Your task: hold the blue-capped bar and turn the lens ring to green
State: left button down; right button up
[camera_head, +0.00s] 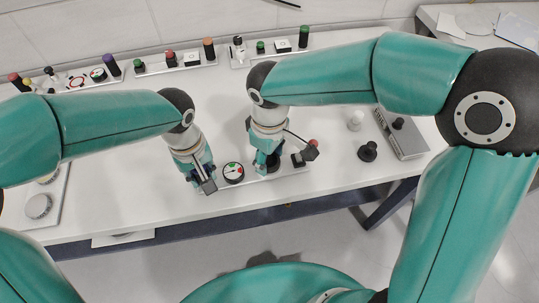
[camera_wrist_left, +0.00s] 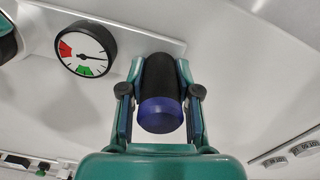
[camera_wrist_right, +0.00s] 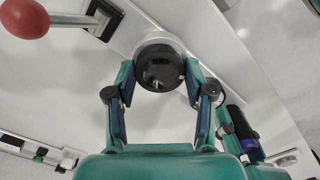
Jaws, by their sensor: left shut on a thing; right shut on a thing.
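The blue-capped bar is a thick black bar (camera_wrist_left: 160,78) with a blue end cap (camera_wrist_left: 160,115), seen in the left wrist view. My left gripper (camera_head: 206,184) is shut on it, one finger on each side. The bar also shows in the right wrist view (camera_wrist_right: 240,124). The lens ring (camera_wrist_right: 160,68) is a round black piece in the right wrist view. My right gripper (camera_head: 268,168) is shut on it, with its fingertips at both sides. A round dial (camera_wrist_left: 87,48) with red and green sectors sits between the two grippers; its needle appears to lie in the white part.
A lever with a red ball (camera_wrist_right: 24,18) stands beside the lens ring on the same plate. A black knob (camera_head: 367,151) and a grey box (camera_head: 402,140) lie to the right. Panels with coloured posts (camera_head: 176,63) line the back. White table is free between.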

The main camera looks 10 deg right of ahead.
aim_at(269, 161)
jog(key=o, duration=1.2)
jog(key=shift+r, duration=0.1)
notch_tip(269, 161, up, 12)
jog(key=shift+f, duration=0.15)
